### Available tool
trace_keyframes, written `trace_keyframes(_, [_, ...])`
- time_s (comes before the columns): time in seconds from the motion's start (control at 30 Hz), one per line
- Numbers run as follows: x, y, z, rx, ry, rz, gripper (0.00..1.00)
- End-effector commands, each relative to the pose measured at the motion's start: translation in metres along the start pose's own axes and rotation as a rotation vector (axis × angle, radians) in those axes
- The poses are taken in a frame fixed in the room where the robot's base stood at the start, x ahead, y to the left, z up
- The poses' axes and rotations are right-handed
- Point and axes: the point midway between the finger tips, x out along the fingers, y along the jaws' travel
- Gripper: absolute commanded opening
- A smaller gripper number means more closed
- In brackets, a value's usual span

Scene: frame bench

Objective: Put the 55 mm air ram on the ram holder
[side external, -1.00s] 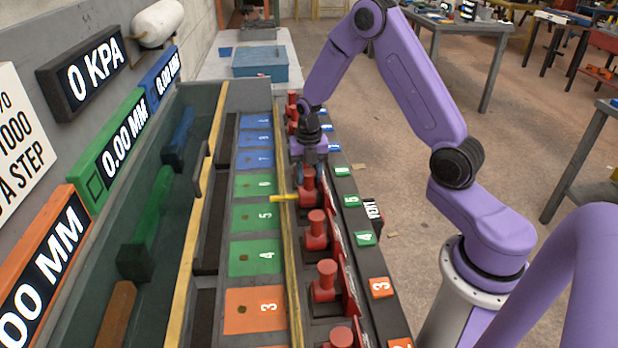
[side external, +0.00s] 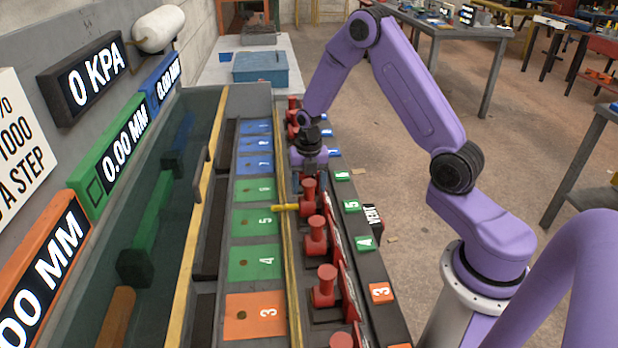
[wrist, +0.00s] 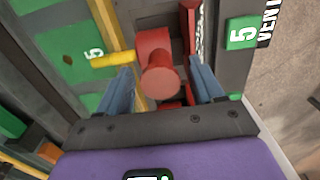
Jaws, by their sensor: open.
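My gripper (wrist: 160,68) is open, its two blue fingers on either side of a red upright cylinder (wrist: 160,82) on a stand. I cannot tell whether they touch it. In the side external view my gripper (side external: 312,168) is low over the row of red cylinders, beside the yellow peg (side external: 284,207). The yellow peg (wrist: 112,60) also shows next to the left finger in the wrist view. No part can be clearly told as the 55 mm air ram, nor one as its holder. The red row and the numbered pads are possible places.
Numbered green pads (side external: 255,262) and an orange pad (side external: 252,316) line the bench left of the red row. A glass-fronted trough (side external: 110,250) with coloured blocks stands on the left. A blue bin (side external: 260,66) is at the back.

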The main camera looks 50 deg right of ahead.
Motion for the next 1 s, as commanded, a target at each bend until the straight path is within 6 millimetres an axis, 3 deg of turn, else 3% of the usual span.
trace_keyframes(0.17, [-0.015,0.001,0.001,0.000,-0.003,0.003,0.67])
trace_keyframes(0.6, [-0.098,0.001,0.001,0.000,-0.004,0.004,0.67])
trace_keyframes(0.87, [-0.121,0.001,-0.001,0.001,-0.001,0.001,0.67])
trace_keyframes(1.0, [-0.128,0.007,-0.017,0.046,-0.002,0.002,0.67])
